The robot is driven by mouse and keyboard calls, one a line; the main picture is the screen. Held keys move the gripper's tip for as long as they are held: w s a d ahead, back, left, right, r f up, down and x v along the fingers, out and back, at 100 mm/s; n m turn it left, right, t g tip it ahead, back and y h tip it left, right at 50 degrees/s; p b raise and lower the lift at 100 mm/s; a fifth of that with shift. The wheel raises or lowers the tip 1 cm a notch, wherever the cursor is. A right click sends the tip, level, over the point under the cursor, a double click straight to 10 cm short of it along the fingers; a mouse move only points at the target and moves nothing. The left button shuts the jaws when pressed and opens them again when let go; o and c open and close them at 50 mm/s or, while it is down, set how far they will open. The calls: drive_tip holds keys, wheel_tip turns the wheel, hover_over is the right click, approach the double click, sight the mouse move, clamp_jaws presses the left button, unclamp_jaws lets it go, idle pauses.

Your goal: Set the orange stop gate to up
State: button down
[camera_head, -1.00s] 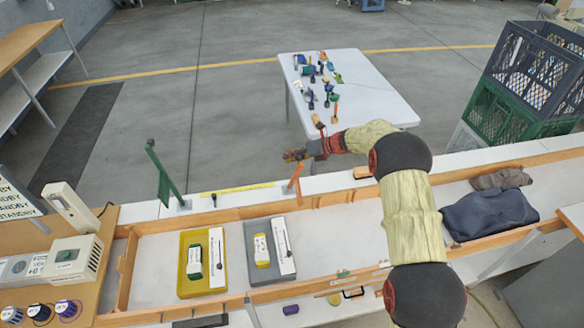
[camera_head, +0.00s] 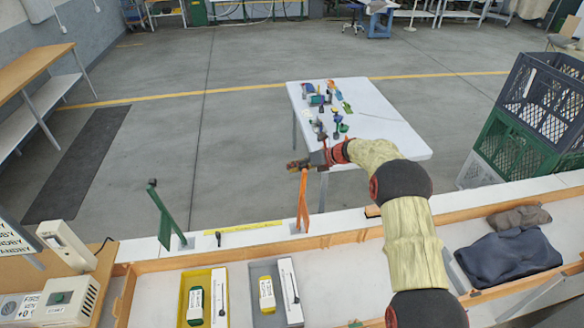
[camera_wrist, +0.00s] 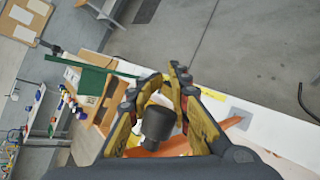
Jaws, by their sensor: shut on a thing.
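The orange stop gate (camera_head: 302,205) stands nearly upright at the back rail of the long tray, its top at my gripper. My gripper (camera_head: 293,165) is at the gate's upper end, shut on it. In the wrist view, the yellow fingers of my gripper (camera_wrist: 166,84) lie on either side of a dark knob (camera_wrist: 157,122), with the orange gate (camera_wrist: 165,148) showing below and behind it. The exact contact is partly hidden by the fingers.
A green gate (camera_head: 165,215) with a dark knob leans to the left of the orange one. A yellow tray (camera_head: 184,296) and a grey tray (camera_head: 257,272) lie in front. A white table (camera_head: 385,132) with tools stands behind my gripper. Dark cloth (camera_head: 507,254) lies at the right.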

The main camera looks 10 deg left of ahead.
drive_tip(key=shift+s+d+f, duration=0.1)
drive_tip(key=shift+s+f, duration=0.05)
drive_tip(key=shift+f, duration=0.35)
drive_tip(key=shift+s+d+f, duration=0.1)
drive_tip(key=shift+s+f, duration=0.05)
drive_tip(key=shift+f, duration=0.3)
drive_tip(key=c, duration=2.2)
unclamp_jaws()
drive_tip(key=o, duration=0.3)
drive_tip(key=shift+w+a, duration=0.1)
drive_tip(key=shift+w, duration=0.2)
drive_tip(key=shift+o, duration=1.2)
drive_tip(key=shift+r, duration=0.25)
drive_tip(key=shift+w+r, duration=0.1)
drive_tip(key=shift+r, duration=0.05)
drive_tip(key=shift+r, duration=0.1)
drive_tip(key=v, duration=1.2)
